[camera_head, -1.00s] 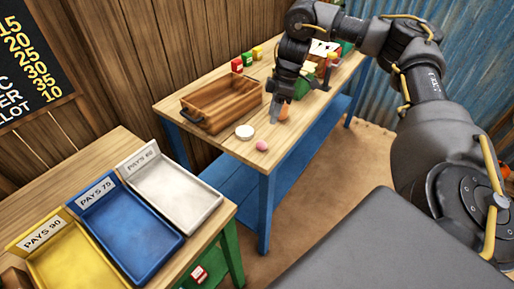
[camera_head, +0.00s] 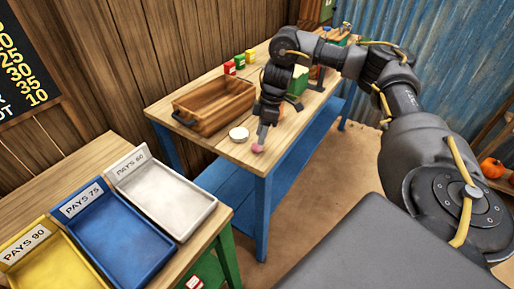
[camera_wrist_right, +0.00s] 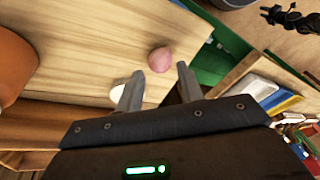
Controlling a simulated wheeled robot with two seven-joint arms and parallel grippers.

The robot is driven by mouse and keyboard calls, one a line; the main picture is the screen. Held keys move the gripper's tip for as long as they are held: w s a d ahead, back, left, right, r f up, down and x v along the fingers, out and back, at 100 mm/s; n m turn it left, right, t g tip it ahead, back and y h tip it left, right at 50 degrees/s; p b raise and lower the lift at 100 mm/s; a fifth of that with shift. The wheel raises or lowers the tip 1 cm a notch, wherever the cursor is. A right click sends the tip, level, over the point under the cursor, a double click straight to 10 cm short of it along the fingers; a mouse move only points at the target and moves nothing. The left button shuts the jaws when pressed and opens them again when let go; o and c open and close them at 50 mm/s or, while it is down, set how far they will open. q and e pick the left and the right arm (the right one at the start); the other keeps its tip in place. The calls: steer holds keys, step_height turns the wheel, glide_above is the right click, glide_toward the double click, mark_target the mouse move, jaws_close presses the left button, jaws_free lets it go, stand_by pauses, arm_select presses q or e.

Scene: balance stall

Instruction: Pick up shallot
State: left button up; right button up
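The shallot (camera_head: 257,148) is a small pink bulb near the front corner of the far wooden table. It also shows in the right wrist view (camera_wrist_right: 160,59), ahead of the fingertips and roughly between their lines. My right gripper (camera_head: 262,138) points down just above and beside the shallot in the head view. In the right wrist view its two fingers (camera_wrist_right: 158,80) are spread apart with nothing between them. Whether a fingertip touches the shallot, I cannot tell. My left gripper is not in view.
A white round dish (camera_head: 239,134) and a wooden crate (camera_head: 214,105) stand left of the shallot. An orange thing (camera_wrist_right: 12,65) shows in the wrist view. Yellow (camera_head: 48,268), blue (camera_head: 120,240) and white (camera_head: 168,199) trays lie on the nearer table.

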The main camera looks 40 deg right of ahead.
mark_target(258, 148)
steer(key=x, duration=0.3)
steer(key=shift+f+p, duration=0.35)
steer(key=shift+p, duration=0.05)
steer(key=shift+f, duration=0.15)
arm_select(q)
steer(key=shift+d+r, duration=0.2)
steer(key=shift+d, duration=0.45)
arm_select(e)
steer(key=c, duration=0.6)
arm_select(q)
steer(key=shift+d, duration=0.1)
